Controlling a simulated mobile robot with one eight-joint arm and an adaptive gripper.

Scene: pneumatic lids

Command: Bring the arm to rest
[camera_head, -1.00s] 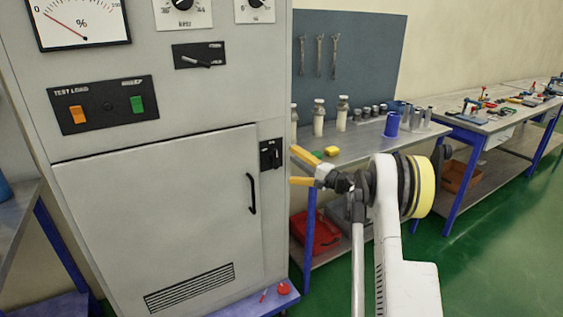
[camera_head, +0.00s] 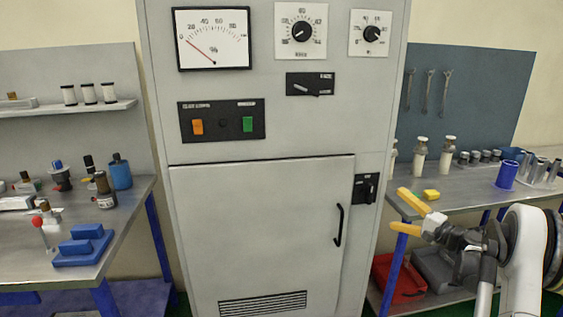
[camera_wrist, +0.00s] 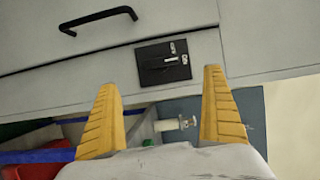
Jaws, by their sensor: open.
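My gripper (camera_head: 402,212) has yellow fingers and is at the right of the head view, in front of the right workbench and just right of the grey cabinet (camera_head: 262,230). Its fingers are spread apart with nothing between them. In the wrist view, the open gripper (camera_wrist: 160,110) points towards the cabinet front, with the black latch panel (camera_wrist: 163,62) ahead of the fingertips and apart from them. My arm stretches in from the lower right of the head view. The cabinet's lower door is shut.
The cabinet has a black door handle (camera_head: 339,225). The right bench (camera_head: 465,200) holds white bottles, a blue cup (camera_head: 507,175) and a yellow block (camera_head: 431,195). A red bin (camera_head: 398,280) sits below. The left bench (camera_head: 125,215) holds blue blocks and several bottles.

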